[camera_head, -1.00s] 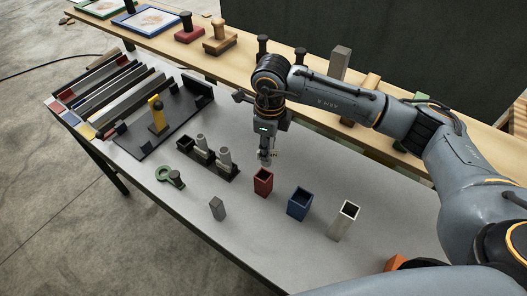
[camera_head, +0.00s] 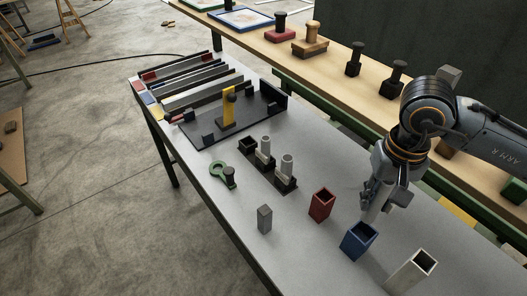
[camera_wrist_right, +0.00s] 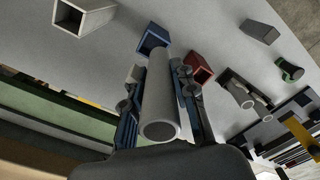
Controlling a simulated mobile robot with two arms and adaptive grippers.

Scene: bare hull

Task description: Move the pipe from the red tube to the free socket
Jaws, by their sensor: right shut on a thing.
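My right gripper (camera_head: 376,193) is shut on a light grey pipe (camera_head: 372,213), held hanging above the table just behind the blue tube in the head view. The pipe (camera_wrist_right: 160,100) also shows end-on between the fingers in the right wrist view. The square red tube (camera_head: 321,206) stands upright to the left of the gripper, its mouth open. The black socket rack (camera_head: 270,175) stands further left, with two grey pipes upright in its nearer sockets. Its far left socket (camera_head: 248,145) is empty. My left gripper is not in view.
A blue tube (camera_head: 359,242) and a white tube (camera_head: 411,272) stand near the held pipe. A grey block (camera_head: 265,219) and a green ring-shaped piece (camera_head: 220,171) lie left of the red tube. A black fixture with a yellow upright (camera_head: 229,108) stands beyond the rack.

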